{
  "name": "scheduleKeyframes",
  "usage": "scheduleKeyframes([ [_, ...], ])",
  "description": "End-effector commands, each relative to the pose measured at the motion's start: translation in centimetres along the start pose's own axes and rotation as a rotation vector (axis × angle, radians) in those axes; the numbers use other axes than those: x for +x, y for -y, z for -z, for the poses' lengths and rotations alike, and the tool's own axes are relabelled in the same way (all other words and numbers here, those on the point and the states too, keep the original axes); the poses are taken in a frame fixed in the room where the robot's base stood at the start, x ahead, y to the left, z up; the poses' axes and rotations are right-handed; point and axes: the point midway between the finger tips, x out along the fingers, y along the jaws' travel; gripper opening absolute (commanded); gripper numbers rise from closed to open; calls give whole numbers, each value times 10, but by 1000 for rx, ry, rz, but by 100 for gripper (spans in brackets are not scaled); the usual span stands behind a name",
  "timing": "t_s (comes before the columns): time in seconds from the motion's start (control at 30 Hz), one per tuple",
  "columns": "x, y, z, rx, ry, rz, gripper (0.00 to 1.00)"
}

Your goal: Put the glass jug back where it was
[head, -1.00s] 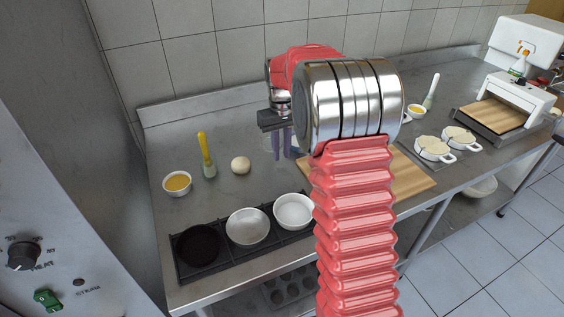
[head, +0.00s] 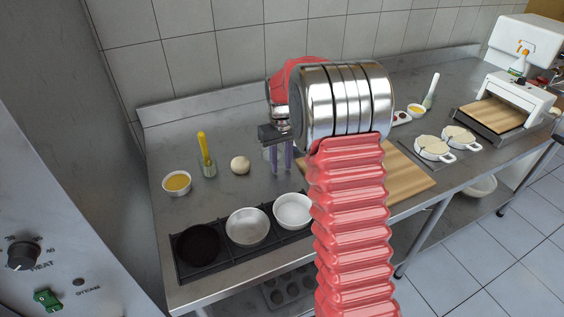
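My gripper (head: 281,160) points down over the back middle of the counter, with two purple fingers a little apart. A faint clear glass shape (head: 267,153), which looks like the glass jug, shows at the left finger. Its outline is too faint to tell whether it is between the fingers or behind them, or whether it touches the counter. My arm hides what lies to the right of the gripper.
Left of my gripper are a dough ball (head: 240,165), a glass with a yellow-handled brush (head: 207,165) and a bowl of yellow liquid (head: 177,182). In front, a dark rack (head: 188,272) holds round pans. A wooden board (head: 408,183) lies to the right, partly hidden.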

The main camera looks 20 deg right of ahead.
Motion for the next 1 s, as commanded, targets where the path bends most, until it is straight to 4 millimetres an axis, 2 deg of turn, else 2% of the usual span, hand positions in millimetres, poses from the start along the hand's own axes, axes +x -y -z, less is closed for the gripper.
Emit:
scheduleKeyframes([
  [0.1,0,0,0,0,0,0,36],
  [0.37,-1,0,0,-1,-1,0,36],
  [0.53,-11,0,1,-1,-3,-1,36],
  [0.67,-28,0,1,-1,-4,-1,36],
  [1.0,-86,0,1,-1,-4,-1,36],
])
